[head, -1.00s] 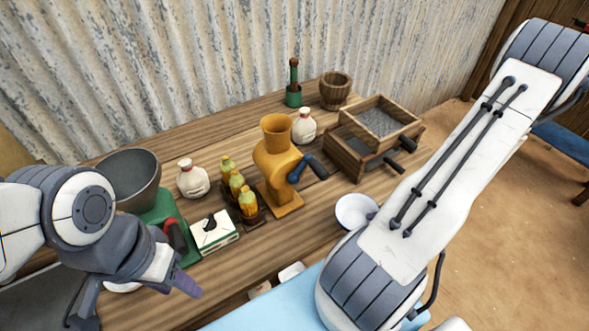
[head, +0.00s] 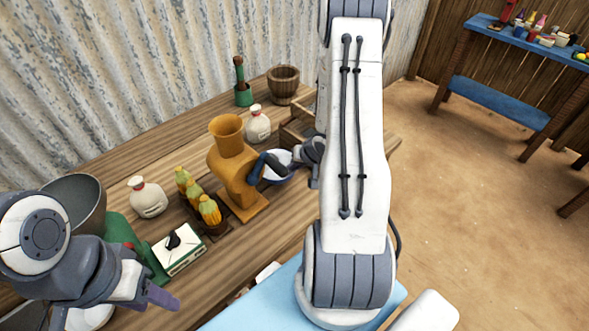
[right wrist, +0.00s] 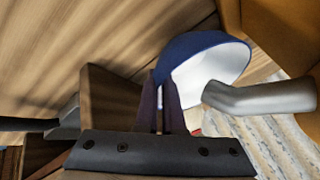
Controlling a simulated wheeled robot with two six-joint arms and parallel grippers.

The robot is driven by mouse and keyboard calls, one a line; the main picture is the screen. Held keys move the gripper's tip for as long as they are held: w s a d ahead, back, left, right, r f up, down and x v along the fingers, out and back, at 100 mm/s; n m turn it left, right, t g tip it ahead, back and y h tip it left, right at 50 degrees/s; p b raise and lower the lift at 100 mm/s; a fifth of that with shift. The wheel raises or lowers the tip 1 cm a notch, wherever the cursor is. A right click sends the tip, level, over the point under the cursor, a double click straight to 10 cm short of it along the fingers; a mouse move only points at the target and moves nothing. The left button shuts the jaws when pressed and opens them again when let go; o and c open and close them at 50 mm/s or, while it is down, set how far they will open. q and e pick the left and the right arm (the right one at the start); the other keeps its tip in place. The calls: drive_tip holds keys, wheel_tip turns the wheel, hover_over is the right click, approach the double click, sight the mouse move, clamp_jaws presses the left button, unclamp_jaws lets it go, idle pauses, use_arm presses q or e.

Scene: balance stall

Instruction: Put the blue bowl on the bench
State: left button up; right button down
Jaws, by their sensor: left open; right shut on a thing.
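The blue bowl (head: 279,172), white inside and blue outside, is beside the crank of the yellow grinder in the head view. My right gripper (head: 314,160) is shut on its rim. In the right wrist view the blue bowl (right wrist: 200,44) is between the fingers of my right gripper (right wrist: 166,103) and looks tilted. Whether it touches the wood below is unclear. A blue-topped bench (head: 508,36) stands at the far right with several small things on it. My left gripper (head: 158,297) is open and empty, at the wooden table's front left.
The wooden table (head: 270,222) holds a yellow grinder (head: 233,165), corn in a tray (head: 209,213), white jars (head: 147,197), a wooden bucket (head: 283,85) and wooden boxes (head: 297,128). Open floor (head: 470,200) lies between it and the blue-topped bench.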

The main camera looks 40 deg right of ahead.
drive_tip(key=shift+w, duration=0.6)
drive_tip(key=shift+s+f, duration=0.15)
drive_tip(key=shift+f, duration=1.65)
drive_tip(key=shift+f, duration=0.1)
drive_tip(key=c, duration=1)
unclamp_jaws()
drive_tip(key=p+v, duration=0.2)
drive_tip(key=v, duration=1)
